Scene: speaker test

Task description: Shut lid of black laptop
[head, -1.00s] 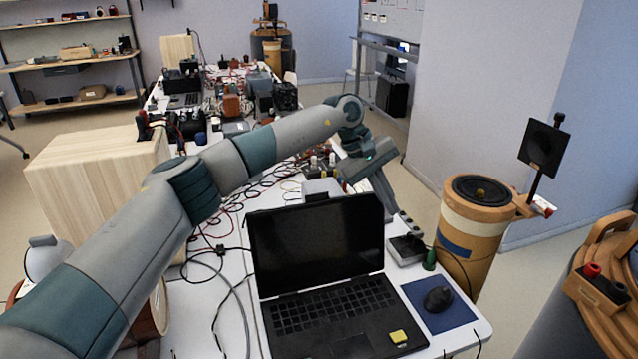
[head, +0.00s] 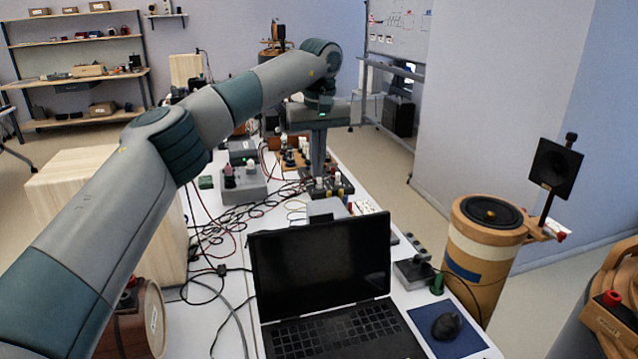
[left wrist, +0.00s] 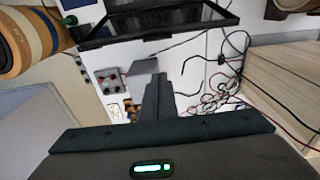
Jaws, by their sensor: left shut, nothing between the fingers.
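The black laptop (head: 322,268) stands open on the white table, its dark screen upright and tilted slightly back. Its black keyboard base (head: 345,335) is cut off by the bottom edge of the head view. My left gripper (head: 318,174) points down beyond the lid, apart from it, with its fingers shut and empty. In the left wrist view the shut fingers (left wrist: 161,92) point toward the table, and a dark lid edge, apparently the laptop's, crosses the top. My right gripper is not in view.
A black mouse (head: 446,326) lies on a blue pad right of the laptop. A grey box (head: 326,209) sits just behind the lid. Loose cables (head: 240,215) and small devices clutter the table behind and left. A speaker cylinder (head: 485,255) stands at the right.

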